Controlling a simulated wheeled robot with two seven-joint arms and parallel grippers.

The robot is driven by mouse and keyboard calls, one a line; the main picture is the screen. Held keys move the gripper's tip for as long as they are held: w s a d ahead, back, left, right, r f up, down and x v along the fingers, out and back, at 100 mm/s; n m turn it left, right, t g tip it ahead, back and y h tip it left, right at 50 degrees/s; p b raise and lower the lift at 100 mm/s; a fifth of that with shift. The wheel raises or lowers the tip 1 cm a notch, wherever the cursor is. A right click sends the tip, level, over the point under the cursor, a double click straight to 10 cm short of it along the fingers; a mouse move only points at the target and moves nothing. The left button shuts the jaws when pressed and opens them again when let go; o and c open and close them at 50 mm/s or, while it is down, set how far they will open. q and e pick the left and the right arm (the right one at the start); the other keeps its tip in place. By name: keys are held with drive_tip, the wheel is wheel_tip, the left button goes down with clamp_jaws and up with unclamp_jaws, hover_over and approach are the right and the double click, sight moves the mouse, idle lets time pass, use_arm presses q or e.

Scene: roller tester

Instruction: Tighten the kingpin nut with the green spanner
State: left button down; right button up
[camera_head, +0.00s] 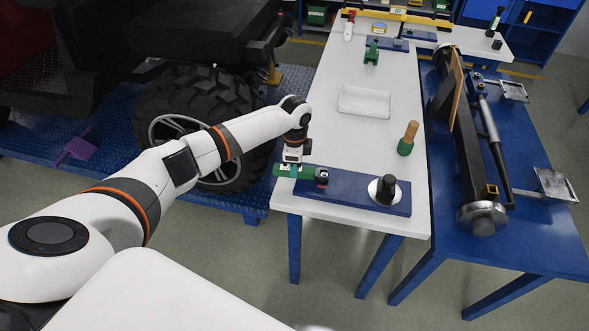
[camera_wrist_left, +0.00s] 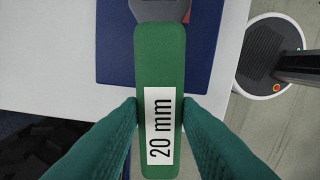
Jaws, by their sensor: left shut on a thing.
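The green spanner (camera_wrist_left: 160,70) has a handle labelled "20 mm" and a grey head at the top edge of the left wrist view. My left gripper (camera_head: 292,168) is shut on its handle, with one green finger on each side. In the head view the spanner (camera_head: 284,172) is at the left end of a blue plate (camera_head: 350,194), close to a small dark and red piece (camera_head: 322,176). I cannot tell whether that piece is the kingpin nut or whether the spanner's head is around it. My right gripper is not in view.
The plate lies on a white table (camera_head: 300,208); a black knob (camera_head: 386,186) stands at its right end. A white tray (camera_head: 364,102) and a wood-and-green tool (camera_head: 408,138) are farther back. A vehicle wheel (camera_head: 196,115) is left; a blue bench (camera_head: 540,245) with a long cylinder is right.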

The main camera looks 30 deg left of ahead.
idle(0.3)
use_arm(q)
drive_tip(key=shift+w+a+f+m+b, duration=0.1)
drive_tip(key=shift+w+a+m+b, duration=0.1)
drive_tip(key=shift+w+m+b, duration=0.7)
drive_tip(key=shift+m+b, duration=0.15)
drive_tip(key=shift+m, duration=0.15)
drive_tip(key=shift+w, duration=0.15)
drive_tip(key=shift+a, duration=0.1)
drive_tip(key=shift+s+r+p, duration=0.2)
drive_tip(key=shift+r+p, duration=0.05)
drive_tip(key=shift+p, duration=0.25)
drive_tip(key=shift+f, duration=0.1)
drive_tip(key=shift+a, duration=0.1)
